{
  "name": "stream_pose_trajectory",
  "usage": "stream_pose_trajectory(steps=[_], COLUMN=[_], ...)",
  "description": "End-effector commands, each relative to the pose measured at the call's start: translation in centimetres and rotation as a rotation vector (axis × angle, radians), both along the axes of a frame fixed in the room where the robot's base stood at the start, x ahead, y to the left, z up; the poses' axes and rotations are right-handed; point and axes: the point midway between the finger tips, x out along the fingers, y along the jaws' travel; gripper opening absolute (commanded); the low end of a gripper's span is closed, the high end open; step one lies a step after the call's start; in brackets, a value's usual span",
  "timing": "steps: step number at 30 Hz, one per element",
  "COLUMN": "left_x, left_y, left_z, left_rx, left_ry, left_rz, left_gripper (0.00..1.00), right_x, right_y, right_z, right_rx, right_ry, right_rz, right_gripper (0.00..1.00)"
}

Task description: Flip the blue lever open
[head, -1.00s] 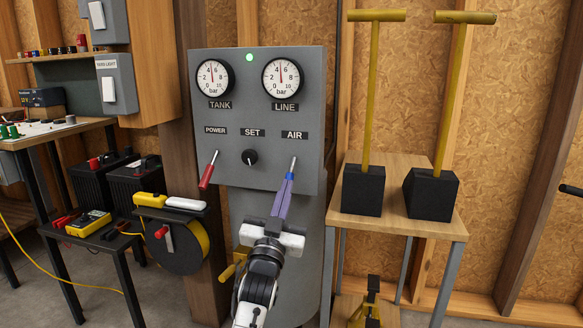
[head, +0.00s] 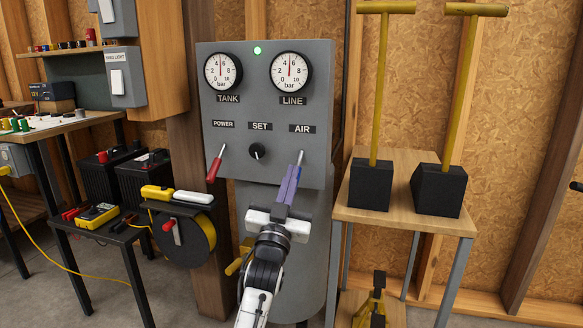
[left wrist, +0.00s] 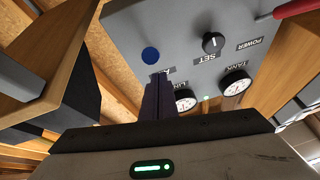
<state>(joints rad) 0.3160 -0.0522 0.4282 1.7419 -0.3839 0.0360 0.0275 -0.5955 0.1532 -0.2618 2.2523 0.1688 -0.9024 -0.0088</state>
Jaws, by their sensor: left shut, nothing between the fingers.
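The blue lever (head: 297,171) sits under the AIR label on the grey panel (head: 270,110). Its silver shaft points up in the head view, and its blue handle slants down toward me, partly hidden by my fingers. In the left wrist view a round blue handle end (left wrist: 150,55) faces the camera. My left gripper (head: 290,182) is shut and empty, its fingers pointing up at the handle. In the left wrist view its fingertips (left wrist: 160,78) lie close beside the blue end; I cannot tell whether they touch. My right gripper is not in view.
A red lever (head: 215,167) hangs under POWER, and a black knob (head: 256,151) is under SET. The TANK gauge (head: 222,72), LINE gauge (head: 291,71) and lit green lamp (head: 257,50) are above. A wooden stand (head: 405,220) with two yellow-handled black blocks is on the right.

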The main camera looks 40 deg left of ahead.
Motion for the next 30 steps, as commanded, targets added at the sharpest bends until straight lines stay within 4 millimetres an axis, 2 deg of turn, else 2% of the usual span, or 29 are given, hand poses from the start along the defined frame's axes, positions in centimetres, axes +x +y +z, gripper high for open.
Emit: stream_pose_trajectory(steps=[1, 6, 12, 30], left_x=[0.0, -0.1, -0.1, -0.1], left_y=[0.0, -0.1, -0.1, -0.1], left_z=[1.8, 5.2, 7.5, 7.9], left_rx=[0.003, 0.005, 0.004, 0.004], left_ry=[-0.005, -0.008, -0.007, -0.007], left_rz=[-0.001, 0.0, -0.001, -0.001], left_gripper=[0.0, 0.0, 0.0, 0.0], right_x=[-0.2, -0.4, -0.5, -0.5], right_y=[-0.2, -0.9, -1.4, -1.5], right_z=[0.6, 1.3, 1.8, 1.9], right_rx=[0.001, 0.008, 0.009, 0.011], right_ry=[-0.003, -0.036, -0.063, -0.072], right_rz=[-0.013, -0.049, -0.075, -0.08], right_gripper=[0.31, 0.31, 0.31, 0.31])
